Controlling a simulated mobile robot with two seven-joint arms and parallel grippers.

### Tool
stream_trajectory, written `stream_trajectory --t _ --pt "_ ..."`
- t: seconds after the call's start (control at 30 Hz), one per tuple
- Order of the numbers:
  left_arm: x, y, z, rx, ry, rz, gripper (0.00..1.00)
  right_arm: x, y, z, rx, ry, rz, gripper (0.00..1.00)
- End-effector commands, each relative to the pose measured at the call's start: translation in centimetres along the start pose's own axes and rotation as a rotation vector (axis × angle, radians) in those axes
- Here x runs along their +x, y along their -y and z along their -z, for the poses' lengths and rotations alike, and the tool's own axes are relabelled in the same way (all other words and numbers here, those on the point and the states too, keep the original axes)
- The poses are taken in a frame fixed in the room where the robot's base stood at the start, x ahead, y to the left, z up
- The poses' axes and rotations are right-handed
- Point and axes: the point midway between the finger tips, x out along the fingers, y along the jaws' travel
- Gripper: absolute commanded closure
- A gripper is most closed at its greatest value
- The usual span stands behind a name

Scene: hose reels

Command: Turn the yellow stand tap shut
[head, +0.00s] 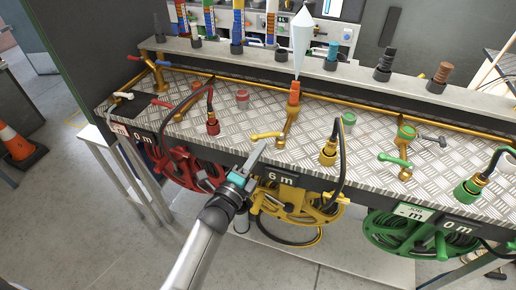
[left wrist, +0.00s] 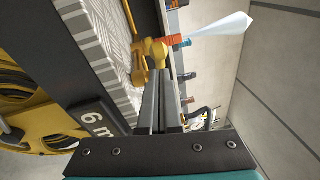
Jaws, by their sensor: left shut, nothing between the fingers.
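The yellow stand tap (head: 289,122) stands on the checkered metal bench top, with an orange-red outlet on top. A pale, cone-shaped water spray (head: 302,42) rises from it. Its yellow lever (head: 264,136) points left in the head view. My left gripper (head: 262,146) is shut and empty, its tips just in front of and below the lever. In the left wrist view, the shut fingers (left wrist: 158,76) point at the yellow tap part (left wrist: 150,56), very close to it; I cannot tell whether they touch. My right gripper is not in view.
A yellow hose coupling (head: 328,154) stands right of the tap, a red coupling (head: 212,126) left. A green-levered tap (head: 404,146) is farther right. The yellow hose reel (head: 290,206) hangs below the bench, under the "6 m" sign (head: 281,179). A traffic cone (head: 16,142) stands far left.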

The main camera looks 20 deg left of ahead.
Motion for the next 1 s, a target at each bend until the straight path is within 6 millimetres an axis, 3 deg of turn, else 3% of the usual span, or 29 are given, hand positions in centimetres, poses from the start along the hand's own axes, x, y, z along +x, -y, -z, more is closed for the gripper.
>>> stream_trajectory --t 1.0 --pt "0.55 -0.11 -0.98 -0.009 -0.075 0.011 1.0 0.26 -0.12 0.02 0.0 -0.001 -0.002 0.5"
